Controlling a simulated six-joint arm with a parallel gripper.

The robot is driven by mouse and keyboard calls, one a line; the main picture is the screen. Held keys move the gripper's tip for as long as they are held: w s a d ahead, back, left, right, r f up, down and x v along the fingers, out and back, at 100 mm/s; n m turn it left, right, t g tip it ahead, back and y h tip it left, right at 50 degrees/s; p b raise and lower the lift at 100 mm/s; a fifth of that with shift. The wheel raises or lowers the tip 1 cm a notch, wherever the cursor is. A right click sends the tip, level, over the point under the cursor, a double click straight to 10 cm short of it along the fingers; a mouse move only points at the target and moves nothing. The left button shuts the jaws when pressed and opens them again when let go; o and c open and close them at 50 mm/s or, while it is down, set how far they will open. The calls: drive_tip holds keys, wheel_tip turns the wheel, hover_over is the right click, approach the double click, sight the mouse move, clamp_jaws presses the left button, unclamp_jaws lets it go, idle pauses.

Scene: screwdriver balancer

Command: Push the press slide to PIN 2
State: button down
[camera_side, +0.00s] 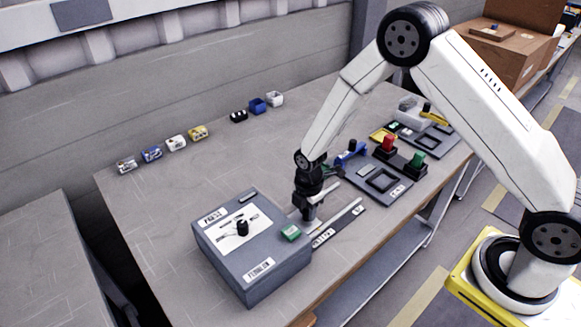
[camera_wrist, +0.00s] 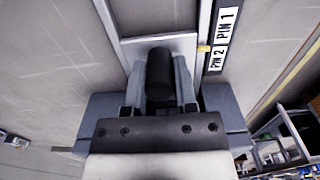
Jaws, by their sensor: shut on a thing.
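The press slide is a pale plate (camera_wrist: 125,45) between two rails, with a black upright knob (camera_wrist: 158,75). My gripper (camera_wrist: 160,95) is shut on the knob, one finger on each side. In the side view, my gripper (camera_side: 309,214) points down over the slide track beside the grey box, and the knob is hidden there. The labels PIN 1 (camera_wrist: 228,22) and PIN 2 (camera_wrist: 216,58) run along the right rail. A small yellow mark (camera_wrist: 203,48) at the slide's right edge lies beside the upper part of the PIN 2 label.
A grey box (camera_side: 258,277) with a dial (camera_side: 242,228) and a green button (camera_side: 291,232) stands close to my gripper. Dark fixtures with a red button (camera_side: 389,144) and another green button (camera_side: 418,160) lie behind at right. Several small coloured bins line the back; the table's left is clear.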

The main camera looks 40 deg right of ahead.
sight(299, 223)
drive_tip(key=shift+a, duration=1.4)
drive_tip(key=shift+c, duration=1.6)
unclamp_jaws()
wheel_tip(299, 223, up, 7)
